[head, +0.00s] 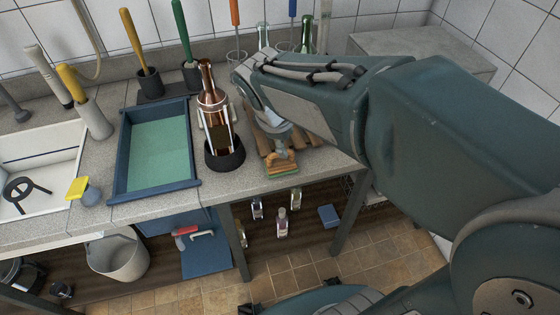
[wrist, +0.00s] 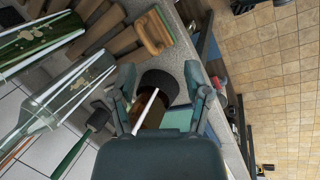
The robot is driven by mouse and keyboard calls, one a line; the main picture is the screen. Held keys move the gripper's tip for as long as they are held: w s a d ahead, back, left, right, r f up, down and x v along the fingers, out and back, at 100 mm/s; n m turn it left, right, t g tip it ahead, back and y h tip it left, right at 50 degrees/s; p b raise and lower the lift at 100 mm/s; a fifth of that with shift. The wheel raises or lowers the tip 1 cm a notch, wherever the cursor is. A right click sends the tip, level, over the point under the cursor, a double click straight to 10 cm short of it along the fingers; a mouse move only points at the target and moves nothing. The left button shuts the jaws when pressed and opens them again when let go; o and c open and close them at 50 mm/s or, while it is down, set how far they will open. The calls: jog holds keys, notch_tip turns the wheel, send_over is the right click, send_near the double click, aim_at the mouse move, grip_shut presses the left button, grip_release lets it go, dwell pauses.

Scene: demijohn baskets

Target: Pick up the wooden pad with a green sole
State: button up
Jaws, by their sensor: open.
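The wooden pad with a green sole (head: 282,162) lies near the front edge of the grey counter, right of the dark round stand of a copper-necked bottle (head: 210,95). In the wrist view the pad (wrist: 150,36) is above and beyond my fingers, with its green edge facing right. My gripper (wrist: 158,72) is open, and the pad is not between its fingers. The brown bottle and its black base (wrist: 160,82) show in line with the gap between the fingers; I cannot tell how far beyond.
A blue-rimmed tray (head: 123,160) and a white sink (head: 62,135) are to the left. Wooden slats (wrist: 105,35) lie beside the pad. A green bottle (wrist: 40,42) and a clear bottle (wrist: 62,92) are close at the left in the wrist view. The counter's front edge is near the pad.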

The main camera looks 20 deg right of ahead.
jog(key=w+a+f+n+h, duration=0.2)
jog(key=w+a+f+n, duration=0.15)
jog(key=w+n, duration=0.25)
send_near(281, 160)
jog(key=shift+w+d+g, duration=0.25)
jog(key=shift+d+g, duration=0.05)
jog(key=shift+d, duration=0.55)
jog(key=x, duration=0.5)
jog(key=shift+w+a+f, duration=0.1)
jog(key=shift+f, duration=0.4)
jog(key=shift+c, duration=0.2)
grip_shut()
